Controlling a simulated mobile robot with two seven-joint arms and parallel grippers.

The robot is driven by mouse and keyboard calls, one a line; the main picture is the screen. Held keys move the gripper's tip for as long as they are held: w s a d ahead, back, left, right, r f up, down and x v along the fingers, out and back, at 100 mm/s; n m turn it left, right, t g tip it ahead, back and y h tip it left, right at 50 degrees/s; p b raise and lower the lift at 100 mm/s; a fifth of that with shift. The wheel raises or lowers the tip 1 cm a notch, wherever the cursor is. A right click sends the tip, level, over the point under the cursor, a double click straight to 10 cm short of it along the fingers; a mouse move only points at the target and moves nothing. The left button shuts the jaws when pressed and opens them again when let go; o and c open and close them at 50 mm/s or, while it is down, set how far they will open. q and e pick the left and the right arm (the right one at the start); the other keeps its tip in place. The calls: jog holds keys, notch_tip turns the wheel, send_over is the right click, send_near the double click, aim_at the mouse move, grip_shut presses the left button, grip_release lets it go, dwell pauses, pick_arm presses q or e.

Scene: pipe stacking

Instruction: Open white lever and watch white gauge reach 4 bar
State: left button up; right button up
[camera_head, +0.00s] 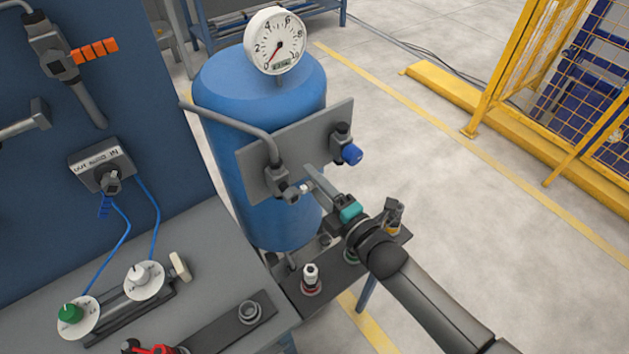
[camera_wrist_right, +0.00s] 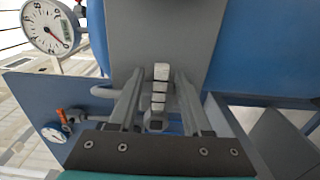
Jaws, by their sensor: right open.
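The white lever (camera_head: 306,187) is a short ribbed handle on a grey valve at the front of the blue tank. In the right wrist view the white lever (camera_wrist_right: 159,86) stands between my right gripper's fingers. My right gripper (camera_head: 314,180) is open, its fingers on either side of the lever; I cannot tell whether they touch it. The white gauge (camera_head: 275,40) stands on top of the tank, its red needle near 0. The same gauge shows in the right wrist view (camera_wrist_right: 48,25). My left gripper is not in view.
A blue lever (camera_head: 350,154) sits right of the white one on the grey plate (camera_head: 313,142). An orange lever (camera_head: 95,50) is on the blue wall. Green (camera_head: 70,312) and white (camera_head: 138,273) knobs sit on the bench. A yellow fence (camera_head: 510,70) stands right, with open floor before it.

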grip_shut()
dwell(1.4)
